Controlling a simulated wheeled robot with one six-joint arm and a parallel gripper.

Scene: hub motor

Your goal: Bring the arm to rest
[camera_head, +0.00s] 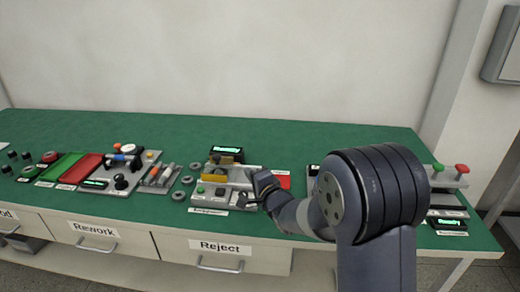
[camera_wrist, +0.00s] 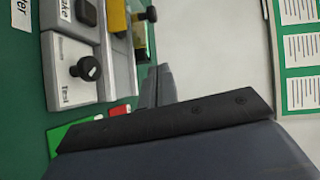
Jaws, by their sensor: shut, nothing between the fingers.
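My arm (camera_head: 375,195) comes in from the lower right in the head view and bends left over the front of the green workbench (camera_head: 330,128). My gripper (camera_head: 252,195) is small and partly hidden there, beside the grey test station (camera_head: 212,190). In the wrist view my gripper (camera_wrist: 158,78) shows as dark fingers close together, shut and empty. The same station, with a black knob and a "Test" label, shows at its upper left (camera_wrist: 75,80). I cannot tell whether the fingers touch anything.
Left of the station are loose rings (camera_head: 179,195), a red tray (camera_head: 80,168), a green tray (camera_head: 58,166) and another fixture (camera_head: 120,170). A station with red and green knobs (camera_head: 450,175) stands at the right. Drawers labelled Rework (camera_head: 95,232) and Reject (camera_head: 222,252) are below.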

